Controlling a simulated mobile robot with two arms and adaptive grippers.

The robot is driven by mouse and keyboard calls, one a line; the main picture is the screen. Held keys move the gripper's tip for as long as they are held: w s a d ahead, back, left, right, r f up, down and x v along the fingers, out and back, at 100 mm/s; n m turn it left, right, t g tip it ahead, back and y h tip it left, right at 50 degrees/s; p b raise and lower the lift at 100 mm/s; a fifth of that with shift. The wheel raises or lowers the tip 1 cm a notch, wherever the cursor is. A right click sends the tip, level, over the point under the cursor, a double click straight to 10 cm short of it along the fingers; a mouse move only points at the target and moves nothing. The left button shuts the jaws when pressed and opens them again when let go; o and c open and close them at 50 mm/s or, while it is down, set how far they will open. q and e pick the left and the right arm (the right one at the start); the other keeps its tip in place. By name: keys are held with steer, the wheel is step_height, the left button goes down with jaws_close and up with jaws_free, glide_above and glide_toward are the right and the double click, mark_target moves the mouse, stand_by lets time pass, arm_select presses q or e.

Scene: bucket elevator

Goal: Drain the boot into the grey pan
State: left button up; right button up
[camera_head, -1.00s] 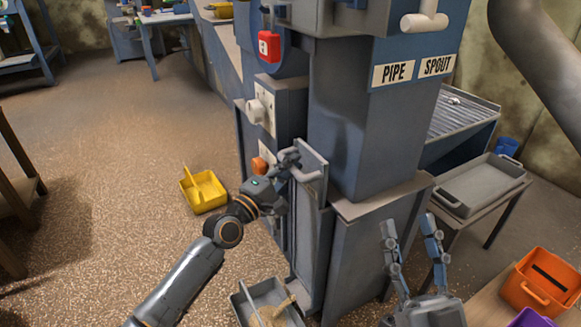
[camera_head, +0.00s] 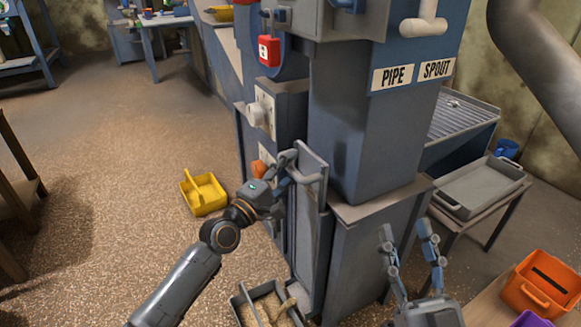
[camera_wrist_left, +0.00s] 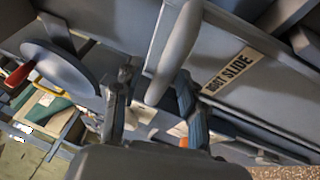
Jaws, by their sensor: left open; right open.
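The boot slide (camera_head: 311,220) is a tall grey plate on the front of the blue elevator leg; the left wrist view shows its "BOOT SLIDE" label (camera_wrist_left: 232,74). Its grey handle (camera_head: 310,178) lies between the fingers of my left gripper (camera_head: 289,161) in the left wrist view (camera_wrist_left: 154,78); these fingers are open around the bar, and I cannot tell whether they touch it. The grey pan (camera_head: 235,304) sits on the floor below the slide, with tan grain (camera_head: 281,306) spread across it. My right gripper (camera_head: 407,230) is open and empty at the lower right.
A yellow bin (camera_head: 204,192) stands on the floor left of the elevator. An orange bin (camera_head: 541,284) is at the lower right. A grey tray (camera_head: 480,187) rests on a stand at the right. A red tag (camera_head: 269,50) hangs above.

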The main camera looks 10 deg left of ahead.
arm_select(q)
steer(key=v, duration=1.1)
steer(key=shift+s, duration=0.15)
